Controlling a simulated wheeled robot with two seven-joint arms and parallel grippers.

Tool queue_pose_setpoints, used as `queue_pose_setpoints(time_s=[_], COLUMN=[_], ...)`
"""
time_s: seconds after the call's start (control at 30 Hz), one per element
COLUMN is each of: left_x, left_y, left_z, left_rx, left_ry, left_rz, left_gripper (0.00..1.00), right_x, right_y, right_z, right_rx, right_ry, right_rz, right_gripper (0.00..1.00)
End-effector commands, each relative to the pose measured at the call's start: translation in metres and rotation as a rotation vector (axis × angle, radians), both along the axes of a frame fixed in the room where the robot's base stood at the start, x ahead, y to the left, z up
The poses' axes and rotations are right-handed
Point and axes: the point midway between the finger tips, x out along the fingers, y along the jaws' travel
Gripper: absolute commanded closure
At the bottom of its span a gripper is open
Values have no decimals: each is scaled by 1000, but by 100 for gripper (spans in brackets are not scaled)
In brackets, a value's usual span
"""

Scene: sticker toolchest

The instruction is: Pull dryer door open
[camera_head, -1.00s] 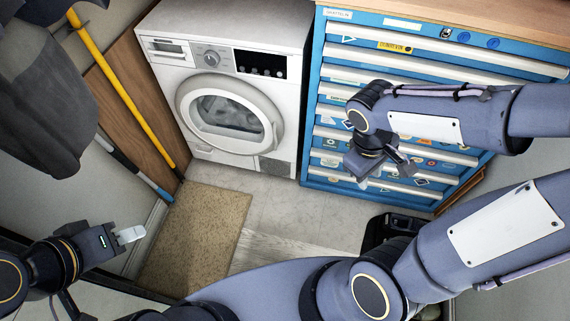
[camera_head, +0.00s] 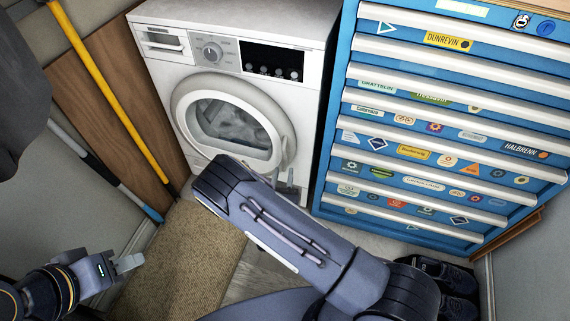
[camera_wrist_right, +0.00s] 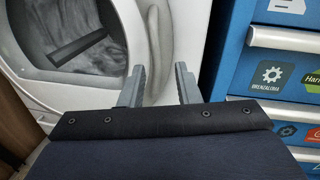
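The white dryer (camera_head: 160,95) stands against the back wall. Its round door (camera_head: 182,112) is shut, with a grey rim around a dark glass. My right gripper (camera_head: 287,182) is at the right edge of the door, low down, mostly hidden behind my right arm. In the right wrist view its two fingers (camera_wrist_right: 158,85) are apart, with the white dryer front between and beyond them. The door (camera_wrist_right: 100,25) fills the upper left there. I cannot tell whether a finger touches its rim. My left gripper (camera_head: 128,263) is at the lower left, far from the dryer; its finger opening is unclear.
A blue tool chest (camera_head: 335,165) with stickered drawers stands close to the right of the dryer. A yellow pole (camera_head: 105,95) and a wood panel (camera_head: 85,75) are at the left. A brown mat (camera_head: 180,255) lies on the floor. Dark shoes (camera_head: 450,280) are at the lower right.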

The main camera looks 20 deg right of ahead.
Motion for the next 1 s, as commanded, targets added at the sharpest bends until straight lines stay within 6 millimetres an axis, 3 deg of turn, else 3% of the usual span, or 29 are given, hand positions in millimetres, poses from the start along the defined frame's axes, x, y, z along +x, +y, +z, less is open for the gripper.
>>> queue_pose_setpoints(time_s=[0.53,0.9,1.0], left_x=[0,0,0], left_y=[0,0,0], left_z=[-15,-15,-15], left_rx=[0,0,0], left_ry=[0,0,0], left_rz=[0,0,0], left_gripper=[64,64,64], right_x=[64,71,71], right_y=[-23,-26,-26], right_z=[-6,-5,-5], right_rx=[-9,-11,-11], right_ry=[3,5,5], right_rz=[22,22,22], right_gripper=[70,70,82])
